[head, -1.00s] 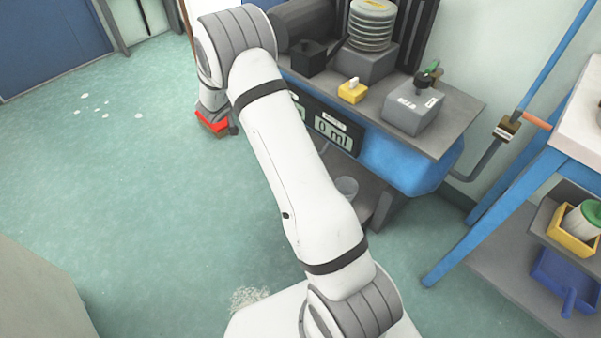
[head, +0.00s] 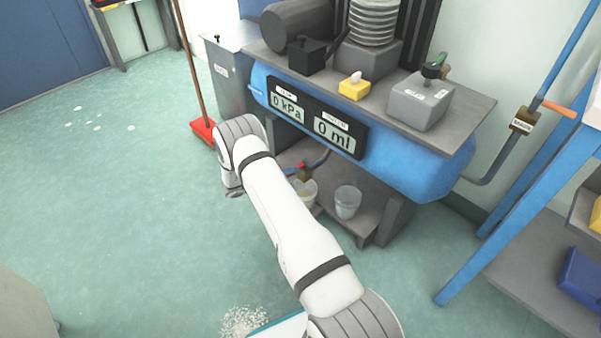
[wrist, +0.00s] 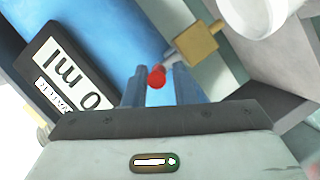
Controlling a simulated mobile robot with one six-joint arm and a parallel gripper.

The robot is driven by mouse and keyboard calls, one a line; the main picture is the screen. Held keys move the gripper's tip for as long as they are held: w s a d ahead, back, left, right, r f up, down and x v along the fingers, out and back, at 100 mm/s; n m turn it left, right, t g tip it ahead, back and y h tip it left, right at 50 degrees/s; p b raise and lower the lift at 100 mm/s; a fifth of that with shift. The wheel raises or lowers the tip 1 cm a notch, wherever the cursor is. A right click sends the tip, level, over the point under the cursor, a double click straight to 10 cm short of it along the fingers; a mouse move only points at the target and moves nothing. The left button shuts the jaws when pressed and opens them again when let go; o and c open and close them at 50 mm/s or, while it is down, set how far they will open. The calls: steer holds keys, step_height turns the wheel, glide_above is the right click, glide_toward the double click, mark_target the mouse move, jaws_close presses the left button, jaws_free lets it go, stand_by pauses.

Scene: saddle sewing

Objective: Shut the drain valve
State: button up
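The drain valve (head: 305,173) has a brass body and a red handle, and sits under the blue tank (head: 405,168) in the head view. In the wrist view its brass body (wrist: 198,42) is above centre right, with the red handle end (wrist: 156,77) lower left of it. My gripper (wrist: 160,82) points at the valve, its two fingers apart and nothing visibly held. The red end appears in the gap between the fingers; I cannot tell whether it lies between them or beyond.
A clear cup (head: 309,197) stands below the valve, beside another cup (head: 347,203) on the lower shelf. The display panel (head: 318,120) reads 0 kPa and 0 ml. A red broom (head: 204,130) leans at left. The floor to the left is largely open.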

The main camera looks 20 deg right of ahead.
steer(key=shift+b+x, duration=0.3)
steer(key=shift+x, duration=1.05)
steer(key=shift+c, duration=0.5)
jaws_close()
